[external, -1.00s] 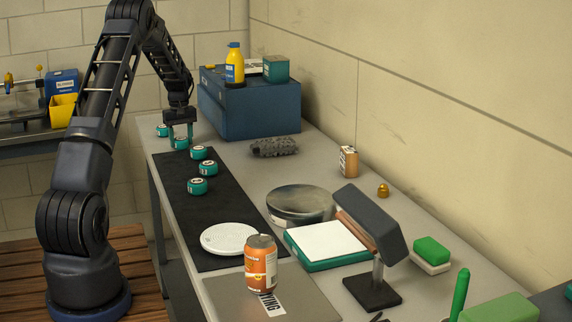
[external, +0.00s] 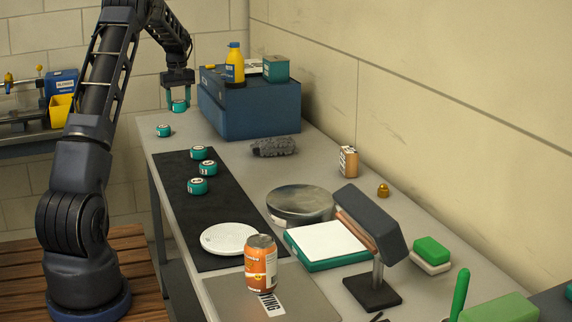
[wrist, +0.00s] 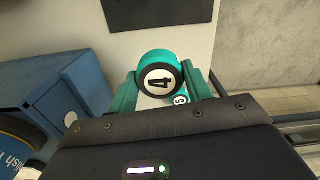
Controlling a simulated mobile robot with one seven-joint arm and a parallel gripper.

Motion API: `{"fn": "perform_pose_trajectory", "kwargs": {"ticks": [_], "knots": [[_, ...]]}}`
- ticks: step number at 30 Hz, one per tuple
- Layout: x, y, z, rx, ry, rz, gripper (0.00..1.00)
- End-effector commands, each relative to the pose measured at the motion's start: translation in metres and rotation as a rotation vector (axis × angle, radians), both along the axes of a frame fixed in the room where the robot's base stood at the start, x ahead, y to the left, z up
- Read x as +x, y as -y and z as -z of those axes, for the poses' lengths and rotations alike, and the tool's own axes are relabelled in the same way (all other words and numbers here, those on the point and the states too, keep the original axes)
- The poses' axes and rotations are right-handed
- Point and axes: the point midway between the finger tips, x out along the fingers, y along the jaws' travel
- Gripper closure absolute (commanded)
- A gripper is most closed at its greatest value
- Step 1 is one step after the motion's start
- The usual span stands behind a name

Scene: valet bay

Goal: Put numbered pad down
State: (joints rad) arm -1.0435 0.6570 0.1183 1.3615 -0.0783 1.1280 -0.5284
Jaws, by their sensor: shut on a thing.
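My gripper (external: 178,99) is shut on a small teal pad (external: 180,106) with a dark rim and white top. In the wrist view the held pad (wrist: 160,80) shows the number 4 between my teal fingers. It hangs in the air over the far left end of the bench, left of the blue cabinet. Another teal pad (external: 164,130) stands on the bench's left edge. Three more stand on the black mat: one pad (external: 199,153), a second pad (external: 208,168) and a third pad (external: 197,186). In the wrist view a numbered pad (wrist: 181,98) shows below the held one.
The blue cabinet (external: 250,112) carries a yellow bottle (external: 235,65) and a teal box (external: 276,69). A grey bristly roll (external: 275,146) lies in front of it. A white disc (external: 228,238) lies on the black mat (external: 190,226). An orange can (external: 260,263) stands nearer.

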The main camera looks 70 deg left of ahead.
Motion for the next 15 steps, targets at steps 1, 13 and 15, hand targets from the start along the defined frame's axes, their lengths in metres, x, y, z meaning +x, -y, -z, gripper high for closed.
{"fn": "perform_pose_trajectory", "kwargs": {"ticks": [1,13,15], "knots": [[0.001,0.0,-0.013,0.003,0.002,0.0,0.72],[0.0,0.0,-0.064,0.0,0.001,-0.001,0.72],[0.0,0.0,-0.067,0.0,0.001,-0.001,0.72]]}}
